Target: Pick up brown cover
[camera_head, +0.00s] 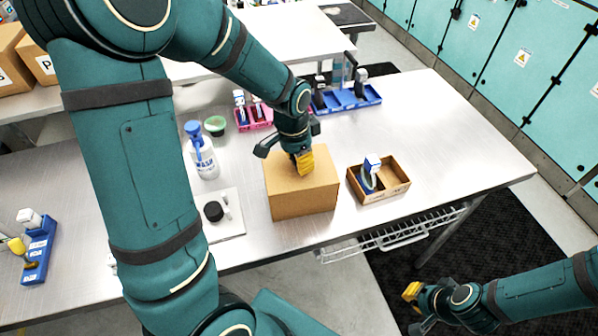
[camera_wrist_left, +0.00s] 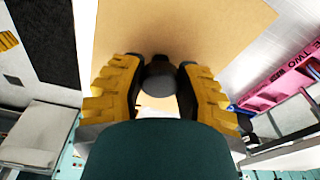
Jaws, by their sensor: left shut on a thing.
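The brown cover (camera_head: 302,192) is a plain tan box shape near the front edge of the metal table. Its surface also fills the top of the left wrist view (camera_wrist_left: 190,28). My left gripper (camera_head: 304,163) is over its top, pointing down. In the left wrist view, the yellow fingers (camera_wrist_left: 160,88) are either side of a dark round knob (camera_wrist_left: 160,76) at the cover and are shut on it. What is under the cover is hidden. My right gripper (camera_head: 413,292) is at the lower right, away from the table; its finger gap is unclear.
A brown divided tray (camera_head: 396,190) with a white and blue item stands right of the cover. A wash bottle (camera_head: 203,160) and a white plate with a black round item (camera_head: 213,211) are to the left. Pink (camera_head: 256,123) and blue (camera_head: 350,101) racks are behind. The table's right side is clear.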

